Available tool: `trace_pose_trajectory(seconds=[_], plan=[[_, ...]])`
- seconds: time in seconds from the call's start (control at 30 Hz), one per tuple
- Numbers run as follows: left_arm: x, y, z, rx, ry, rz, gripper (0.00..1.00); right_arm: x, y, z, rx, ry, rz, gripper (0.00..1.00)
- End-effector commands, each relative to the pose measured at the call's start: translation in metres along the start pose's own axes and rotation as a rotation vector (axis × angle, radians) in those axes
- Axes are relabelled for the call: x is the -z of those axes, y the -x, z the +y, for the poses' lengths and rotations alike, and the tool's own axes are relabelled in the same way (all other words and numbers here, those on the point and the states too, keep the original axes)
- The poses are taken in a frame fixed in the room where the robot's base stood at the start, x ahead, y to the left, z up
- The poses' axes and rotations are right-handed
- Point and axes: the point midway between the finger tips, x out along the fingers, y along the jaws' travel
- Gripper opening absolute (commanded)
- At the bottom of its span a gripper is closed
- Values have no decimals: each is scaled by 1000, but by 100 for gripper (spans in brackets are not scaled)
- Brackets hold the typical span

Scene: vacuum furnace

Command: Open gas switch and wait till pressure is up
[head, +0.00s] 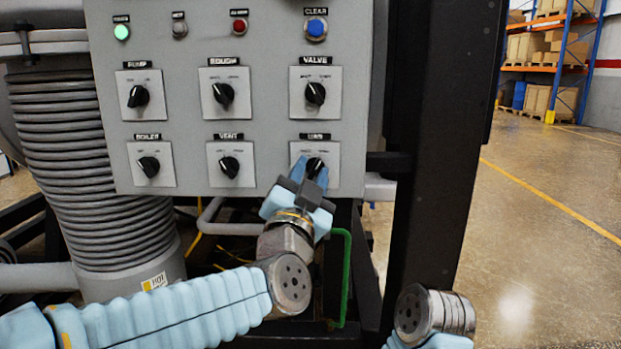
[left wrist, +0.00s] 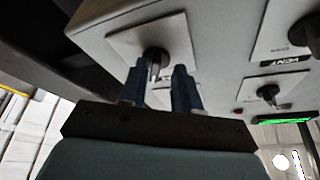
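The grey control panel (head: 270,110) fills the upper middle of the head view. The gas switch (head: 315,165) is the black rotary knob on a white plate at its lower right; the small label above it is blurred. My left gripper (head: 309,172) is in front of this knob, partly covering it. In the left wrist view, the gripper's two blue fingers (left wrist: 160,76) are apart, and the knob (left wrist: 156,55) shows between and just beyond their tips. I cannot tell whether they touch it. My right gripper is out of view. No pressure readout shows clearly.
The vent knob (head: 229,167) is left of the gas switch, and the valve knob (head: 315,93) is above it. A dark upright post (head: 440,140) stands right of the panel. A ribbed metal hose (head: 95,165) stands at left. Open floor (head: 540,220) lies at right.

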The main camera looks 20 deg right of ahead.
Motion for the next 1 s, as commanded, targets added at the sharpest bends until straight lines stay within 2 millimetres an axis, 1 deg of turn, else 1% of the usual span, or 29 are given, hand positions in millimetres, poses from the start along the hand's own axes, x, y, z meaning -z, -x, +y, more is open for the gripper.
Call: trace_pose_trajectory(seconds=[0.1, 0.4, 0.47, 0.53, 0.67, 0.9, 1.0], plan=[[-1, 0, 4, -8, -1, -3, 37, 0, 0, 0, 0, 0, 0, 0], [-2, 1, 4, -10, 0, -5, 37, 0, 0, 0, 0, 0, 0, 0], [-2, 3, 5, -10, 0, -4, 37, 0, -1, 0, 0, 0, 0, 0], [-3, 9, 5, -10, 1, -4, 37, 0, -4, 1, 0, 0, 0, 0], [-4, 33, 6, -11, 2, -4, 37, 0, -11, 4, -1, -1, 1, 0], [-4, 93, 5, -11, 2, -3, 37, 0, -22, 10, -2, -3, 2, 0], [-3, 113, 4, -11, 1, -3, 37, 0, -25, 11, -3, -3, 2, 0]])
